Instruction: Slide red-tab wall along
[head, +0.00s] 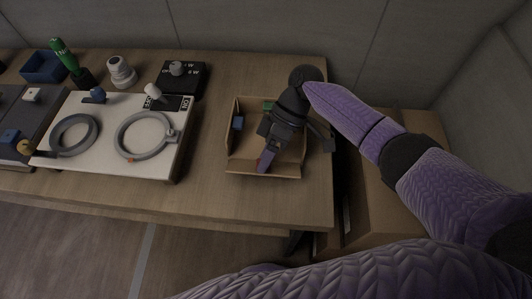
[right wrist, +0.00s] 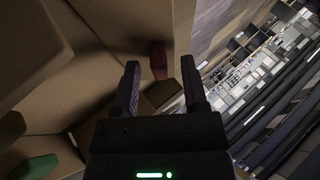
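An open cardboard box (head: 235,160) stands on the right end of the wooden table. Its red tab (head: 259,164) shows small at the near side, partly hidden by my right gripper (head: 292,146). A green tab (head: 268,105) is at the far side and a blue tab (head: 238,123) at the left. My right gripper is over the box, pointing down into it, with its fingers apart. In the right wrist view, the red tab (right wrist: 158,60) lies just beyond the gap between the fingers, and the green tab (right wrist: 30,168) is at lower left. I cannot tell whether a finger touches cardboard. My left gripper is out of view.
A white panel (head: 105,155) with two grey rings lies left of the box. A black switch box (head: 182,80), a white knob piece (head: 121,72), a green-handled tool (head: 65,56) and a blue bin (head: 44,67) stand behind. A larger cardboard carton (head: 362,205) is right of the table.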

